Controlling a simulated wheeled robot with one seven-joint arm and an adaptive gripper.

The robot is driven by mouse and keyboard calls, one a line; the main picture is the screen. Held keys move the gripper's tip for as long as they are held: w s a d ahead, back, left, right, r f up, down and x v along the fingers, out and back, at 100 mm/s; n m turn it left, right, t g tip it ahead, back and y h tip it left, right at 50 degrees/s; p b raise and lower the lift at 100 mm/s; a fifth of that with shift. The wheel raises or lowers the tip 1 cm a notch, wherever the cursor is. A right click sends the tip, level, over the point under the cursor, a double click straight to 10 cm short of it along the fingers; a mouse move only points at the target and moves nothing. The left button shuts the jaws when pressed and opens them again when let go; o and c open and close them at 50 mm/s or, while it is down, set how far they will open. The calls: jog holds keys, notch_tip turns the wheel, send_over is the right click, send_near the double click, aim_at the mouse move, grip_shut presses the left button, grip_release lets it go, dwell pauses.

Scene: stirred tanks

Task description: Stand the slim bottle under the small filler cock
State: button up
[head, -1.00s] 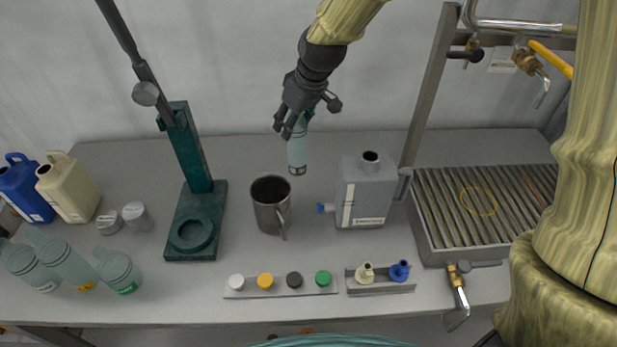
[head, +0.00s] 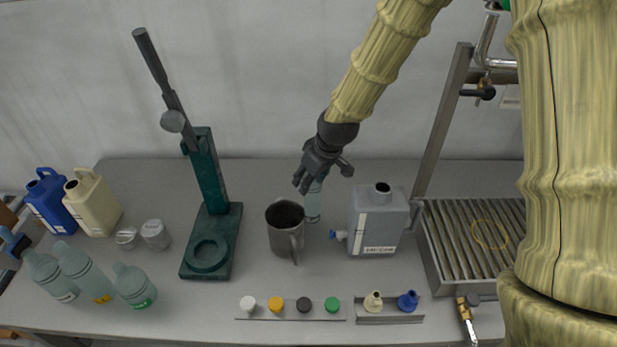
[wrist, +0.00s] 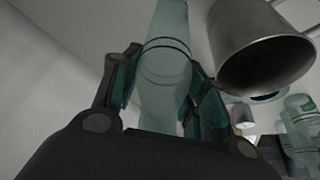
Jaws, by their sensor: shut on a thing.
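My gripper (head: 312,180) is shut on the slim bottle (head: 313,206), a pale green, clear bottle held roughly upright behind and just right of the steel mug. Whether its base touches the bench I cannot tell. In the wrist view the bottle (wrist: 167,62) runs between the two fingers (wrist: 160,95). A small cock with a black handle (head: 484,93) hangs from the frame at the upper right, above the grated tray (head: 432,262). My arm hides the right part of the frame, so any other cock there is out of sight.
The steel mug (head: 285,232) and a grey can (head: 377,222) stand close to the bottle. A green capping stand (head: 211,240) is at left. Caps on a strip (head: 290,311) lie in front. Several bottles and jugs fill the left end.

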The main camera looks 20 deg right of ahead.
jog(key=shift+f, duration=0.3)
jog(key=o, duration=1)
jog(key=shift+o, duration=0.2)
